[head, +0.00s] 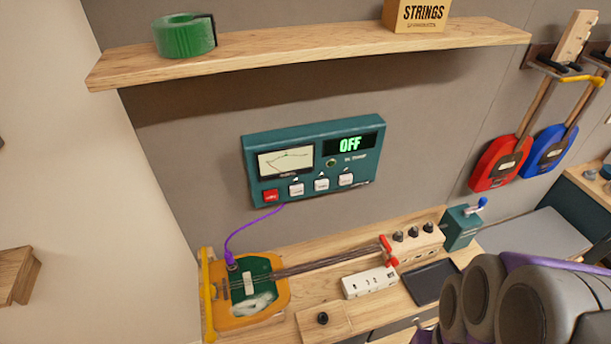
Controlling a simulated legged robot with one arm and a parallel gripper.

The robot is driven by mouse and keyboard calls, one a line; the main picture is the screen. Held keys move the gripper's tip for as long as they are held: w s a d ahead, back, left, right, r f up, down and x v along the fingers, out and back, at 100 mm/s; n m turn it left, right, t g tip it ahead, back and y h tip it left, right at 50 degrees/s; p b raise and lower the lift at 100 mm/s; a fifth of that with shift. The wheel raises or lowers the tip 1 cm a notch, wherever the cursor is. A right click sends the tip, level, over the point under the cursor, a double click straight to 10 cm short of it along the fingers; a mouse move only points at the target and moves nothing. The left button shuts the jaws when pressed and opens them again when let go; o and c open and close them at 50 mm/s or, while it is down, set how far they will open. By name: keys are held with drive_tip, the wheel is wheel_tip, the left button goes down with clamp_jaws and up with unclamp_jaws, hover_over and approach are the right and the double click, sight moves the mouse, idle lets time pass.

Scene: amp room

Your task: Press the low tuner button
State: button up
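The teal tuner box (312,142) is mounted on the grey wall below the shelf. The small button labels are too small to read, so I cannot tell which is low. My gripper's fingers are not in view. Nothing is touching the buttons.
A wooden shelf (300,43) juts out above the tuner. Below, a stringed instrument (246,291) lies on the workbench (330,268), joined to the tuner by a purple cable (246,231). Grey rounded arm parts fill the lower right. The space before the tuner is clear.

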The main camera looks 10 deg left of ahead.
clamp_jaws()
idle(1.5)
